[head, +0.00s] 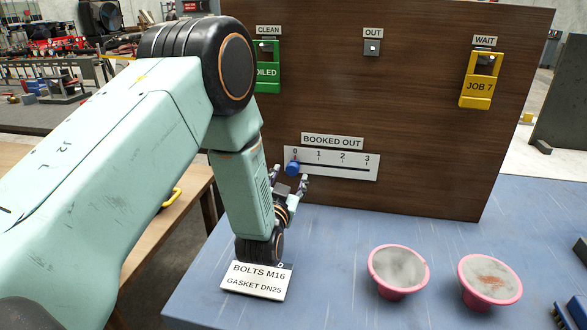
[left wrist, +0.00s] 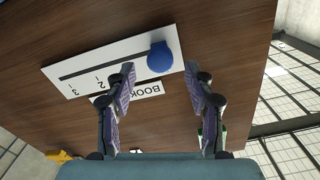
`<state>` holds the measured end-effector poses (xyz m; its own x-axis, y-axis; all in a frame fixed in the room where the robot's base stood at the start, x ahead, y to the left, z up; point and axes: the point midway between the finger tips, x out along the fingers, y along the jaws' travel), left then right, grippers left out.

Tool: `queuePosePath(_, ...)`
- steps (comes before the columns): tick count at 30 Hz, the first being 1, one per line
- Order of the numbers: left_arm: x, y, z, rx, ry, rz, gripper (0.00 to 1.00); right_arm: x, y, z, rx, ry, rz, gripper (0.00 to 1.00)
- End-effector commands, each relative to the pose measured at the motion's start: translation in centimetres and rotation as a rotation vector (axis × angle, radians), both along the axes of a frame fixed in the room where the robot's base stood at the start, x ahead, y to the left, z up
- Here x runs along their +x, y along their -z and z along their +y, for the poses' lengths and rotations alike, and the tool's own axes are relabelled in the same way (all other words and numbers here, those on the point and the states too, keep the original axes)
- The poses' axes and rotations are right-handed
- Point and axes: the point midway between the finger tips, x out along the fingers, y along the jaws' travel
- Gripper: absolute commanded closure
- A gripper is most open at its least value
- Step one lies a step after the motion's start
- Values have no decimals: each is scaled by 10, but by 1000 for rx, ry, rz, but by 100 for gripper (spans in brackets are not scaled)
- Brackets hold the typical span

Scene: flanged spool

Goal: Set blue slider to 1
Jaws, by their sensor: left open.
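The blue slider (head: 292,168) is a round knob at the 0 end of a white scale plate (head: 345,173) on the brown board, under the label BOOKED OUT. The plate has a dark slot and marks 0, 1, 2, 3. My left gripper (head: 291,184) is open just below and in front of the knob. My right gripper is not in view.
Two pink bowls (head: 398,290) (head: 490,300) stand on the blue table (head: 335,235). A sign reading BOLTS M16 (head: 257,281) stands at the table's left. Green (head: 267,70) and yellow (head: 478,92) tags hang higher on the board (head: 420,130). The table between plate and bowls is clear.

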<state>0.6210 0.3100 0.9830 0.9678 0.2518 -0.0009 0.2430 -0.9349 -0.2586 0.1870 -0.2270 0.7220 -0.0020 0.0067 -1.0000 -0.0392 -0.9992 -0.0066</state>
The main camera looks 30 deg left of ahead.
Motion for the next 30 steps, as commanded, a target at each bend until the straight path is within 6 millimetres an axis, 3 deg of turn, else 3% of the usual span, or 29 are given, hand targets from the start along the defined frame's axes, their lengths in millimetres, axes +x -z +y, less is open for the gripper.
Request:
queuePosePath(10,43,0,11,1,0,-1,46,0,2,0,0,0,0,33)
queuePosePath(22,52,1,13,1,1,1,46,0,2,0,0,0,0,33)
queuePosePath(30,52,1,13,1,1,1,68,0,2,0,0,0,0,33)
